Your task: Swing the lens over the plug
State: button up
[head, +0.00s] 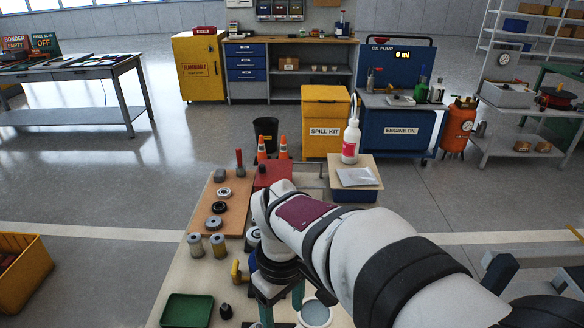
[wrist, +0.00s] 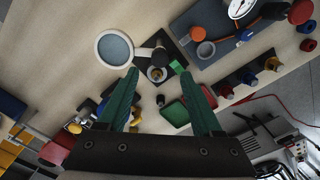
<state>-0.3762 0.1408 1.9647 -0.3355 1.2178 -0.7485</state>
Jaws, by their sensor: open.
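The lens (wrist: 115,48) is a round, blue-grey glass in a white ring, at the upper left of the wrist view. It also shows in the head view (head: 316,313) at the bottom edge, right of my gripper. A short arm joins its ring to a dark stand plate (wrist: 182,47). A small brass-coloured piece (wrist: 156,74), possibly the plug, is on the plate beside a green block (wrist: 177,67). The lens is to the left of this piece, not over it. My gripper (wrist: 166,75) has green fingers, wide apart and empty; the head view (head: 282,308) partly hides it behind my arm.
A green tray (head: 187,311) and a small black knob (head: 226,311) are on the bench left of my gripper. Two metal cans (head: 207,246) stand farther back. A grey mat (wrist: 205,22) with a dial gauge (wrist: 240,8) lies beyond the stand.

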aim_at(306, 320)
notch_tip(306, 320, down, 7)
jog(key=shift+c, duration=0.2)
grip_shut()
dwell(1.4)
